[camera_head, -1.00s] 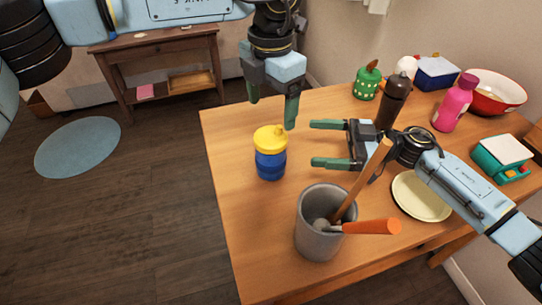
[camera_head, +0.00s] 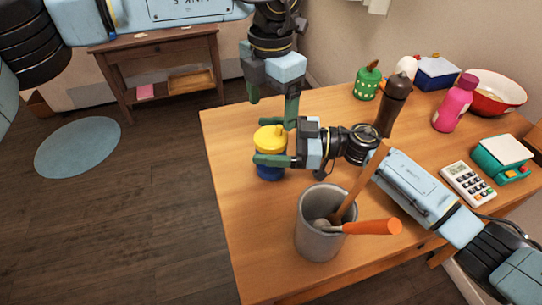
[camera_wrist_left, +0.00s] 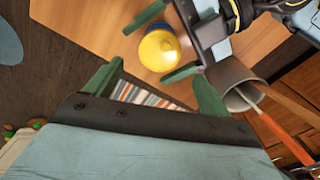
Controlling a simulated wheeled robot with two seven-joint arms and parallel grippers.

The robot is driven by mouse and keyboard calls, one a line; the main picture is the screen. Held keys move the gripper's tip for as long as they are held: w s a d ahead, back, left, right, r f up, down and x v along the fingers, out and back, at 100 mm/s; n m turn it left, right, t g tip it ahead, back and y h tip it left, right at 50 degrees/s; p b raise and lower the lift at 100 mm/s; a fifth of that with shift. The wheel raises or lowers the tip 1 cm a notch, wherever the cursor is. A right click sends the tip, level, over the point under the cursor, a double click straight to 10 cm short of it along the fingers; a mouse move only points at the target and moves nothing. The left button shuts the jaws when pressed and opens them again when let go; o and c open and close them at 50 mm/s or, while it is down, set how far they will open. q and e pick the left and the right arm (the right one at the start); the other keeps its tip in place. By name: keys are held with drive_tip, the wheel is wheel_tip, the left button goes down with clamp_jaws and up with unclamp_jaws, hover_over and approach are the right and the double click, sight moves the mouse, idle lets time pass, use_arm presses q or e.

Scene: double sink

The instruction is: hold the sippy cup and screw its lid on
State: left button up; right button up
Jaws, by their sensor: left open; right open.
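The sippy cup (camera_head: 268,172) stands upright near the table's left edge. It has a blue body and a yellow lid (camera_head: 269,132) that sits on top; I cannot tell how tightly. My right gripper (camera_head: 267,141) is open, with its green fingers on either side of the cup at about lid height. I cannot tell whether they touch it. My left gripper (camera_head: 270,108) is open and points down, above and behind the cup. In the left wrist view the yellow lid (camera_wrist_left: 159,50) shows between my right gripper's fingers (camera_wrist_left: 163,46), beyond my left gripper's fingers (camera_wrist_left: 150,92).
A grey utensil pot (camera_head: 312,228) with a wooden handle and an orange handle stands in front of the cup. A dark pepper mill (camera_head: 393,104), pink bottle (camera_head: 456,103), red bowl (camera_head: 496,92), calculator (camera_head: 468,184) and teal scale (camera_head: 502,158) stand to the right.

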sight(271, 136)
use_arm(q)
drive_tip(key=shift+c, duration=0.3)
use_arm(e)
drive_tip(key=c, duration=1.6)
use_arm(q)
drive_tip(key=shift+r+n, duration=0.15)
drive_tip(key=shift+n, duration=0.15)
drive_tip(key=shift+c, duration=0.3)
use_arm(e)
clamp_jaws()
use_arm(q)
wheel_tip(271, 136, up, 6)
drive_tip(key=n, duration=1.4)
wheel_tip(271, 136, down, 12)
drive_tip(key=shift+f, duration=0.15)
drive_tip(key=shift+c, duration=0.3)
